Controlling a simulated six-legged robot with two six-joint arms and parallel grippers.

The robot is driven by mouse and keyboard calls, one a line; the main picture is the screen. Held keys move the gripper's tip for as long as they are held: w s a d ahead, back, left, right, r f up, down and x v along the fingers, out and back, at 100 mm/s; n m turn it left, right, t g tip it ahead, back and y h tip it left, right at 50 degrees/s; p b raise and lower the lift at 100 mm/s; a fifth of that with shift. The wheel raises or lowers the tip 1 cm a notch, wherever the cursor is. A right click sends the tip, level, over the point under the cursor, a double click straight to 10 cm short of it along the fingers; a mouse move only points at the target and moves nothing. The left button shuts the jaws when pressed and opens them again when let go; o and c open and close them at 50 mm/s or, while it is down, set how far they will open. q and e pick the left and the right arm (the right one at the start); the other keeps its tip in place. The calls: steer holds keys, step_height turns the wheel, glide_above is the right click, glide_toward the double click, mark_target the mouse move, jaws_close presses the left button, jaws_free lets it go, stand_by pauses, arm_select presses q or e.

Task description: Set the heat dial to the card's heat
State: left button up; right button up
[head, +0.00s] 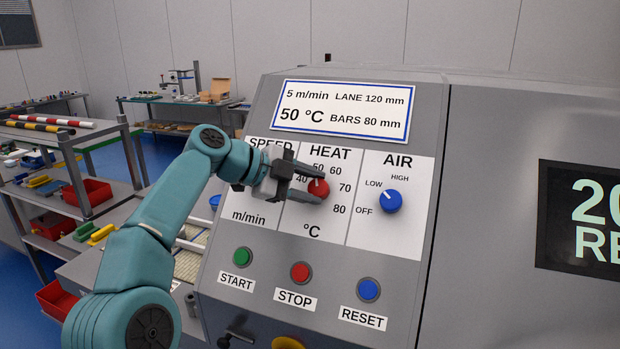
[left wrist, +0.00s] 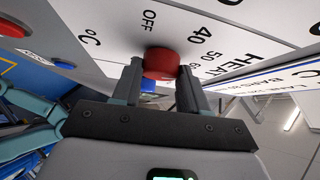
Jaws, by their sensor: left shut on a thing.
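The card (head: 340,121) at the top of the grey panel reads 5 m/min, lane 120 mm, 50 °C and bars 80 mm. The red heat dial (head: 319,188) sits on the white plate under HEAT, with 40, 50, 60, 70 and 80 visible around it. My left gripper (head: 313,190) is shut on this dial, one finger on each side. In the left wrist view the red knob (left wrist: 161,63) is between the two fingertips. A small white mark shows on the dial, but its exact setting is too small to tell. My right gripper is not in view.
The blue air dial (head: 389,201) is close to the right. My left arm covers part of the SPEED section. Green start (head: 243,257), red stop (head: 300,272) and blue reset (head: 368,290) buttons lie below. A dark display (head: 585,220) is at the far right.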

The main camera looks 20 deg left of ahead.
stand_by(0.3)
arm_select(q)
steer(key=o, duration=1.1)
steer(key=shift+a, duration=0.15)
steer(key=shift+c, duration=0.2)
steer(key=shift+s, duration=0.1)
steer(key=shift+s+a+r, duration=0.1)
steer(key=shift+a+r, duration=0.1)
steer(key=p+v, duration=0.1)
steer(key=v, duration=1.4)
steer(key=shift+s+a+p, duration=0.25)
steer(key=shift+a+p, duration=0.05)
